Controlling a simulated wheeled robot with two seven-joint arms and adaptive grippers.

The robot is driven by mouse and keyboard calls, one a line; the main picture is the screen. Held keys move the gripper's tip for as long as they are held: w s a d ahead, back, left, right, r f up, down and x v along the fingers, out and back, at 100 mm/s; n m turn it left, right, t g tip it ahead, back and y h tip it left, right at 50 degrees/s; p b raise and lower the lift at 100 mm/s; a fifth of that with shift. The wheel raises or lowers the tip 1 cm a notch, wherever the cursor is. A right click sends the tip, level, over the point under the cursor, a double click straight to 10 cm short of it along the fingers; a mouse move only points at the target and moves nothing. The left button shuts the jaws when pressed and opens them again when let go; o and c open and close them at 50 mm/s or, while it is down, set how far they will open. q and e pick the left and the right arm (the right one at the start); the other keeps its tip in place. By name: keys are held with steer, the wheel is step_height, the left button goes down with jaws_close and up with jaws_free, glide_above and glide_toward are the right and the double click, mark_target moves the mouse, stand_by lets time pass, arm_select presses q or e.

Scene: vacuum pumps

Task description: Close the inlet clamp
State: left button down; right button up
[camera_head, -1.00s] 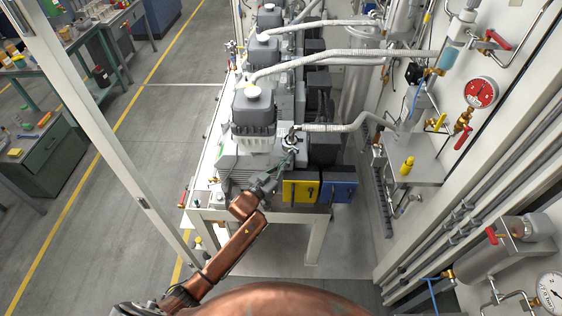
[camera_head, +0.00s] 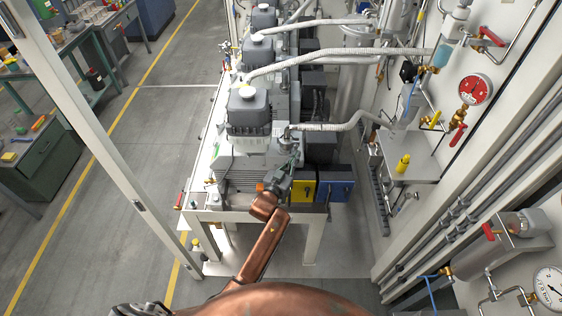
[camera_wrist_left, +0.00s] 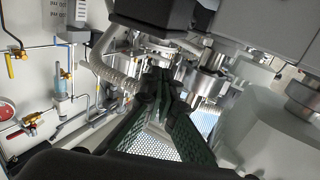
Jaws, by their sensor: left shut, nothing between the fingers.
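The nearest vacuum pump (camera_head: 249,115) stands at the front of the row, with a ribbed metal hose (camera_head: 335,127) running from its inlet to the right. The inlet joint (camera_head: 284,129), where the clamp would be, is small, and I cannot make out the clamp's lever or state. My left gripper (camera_head: 291,149) is just in front of and below this joint. In the left wrist view its dark green fingers (camera_wrist_left: 160,84) meet at their tips, shut and empty, before shiny metal fittings (camera_wrist_left: 206,82). Contact with them cannot be told. My right gripper is not in view.
Yellow (camera_head: 301,187) and blue (camera_head: 336,185) boxes sit beside my left wrist on the white frame (camera_head: 312,236). More pumps stand behind. A wall panel with a red gauge (camera_head: 474,90) and valves is on the right.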

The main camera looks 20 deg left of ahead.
arm_select(q)
steer(key=shift+w+d, duration=0.45)
steer(key=shift+w, duration=0.3)
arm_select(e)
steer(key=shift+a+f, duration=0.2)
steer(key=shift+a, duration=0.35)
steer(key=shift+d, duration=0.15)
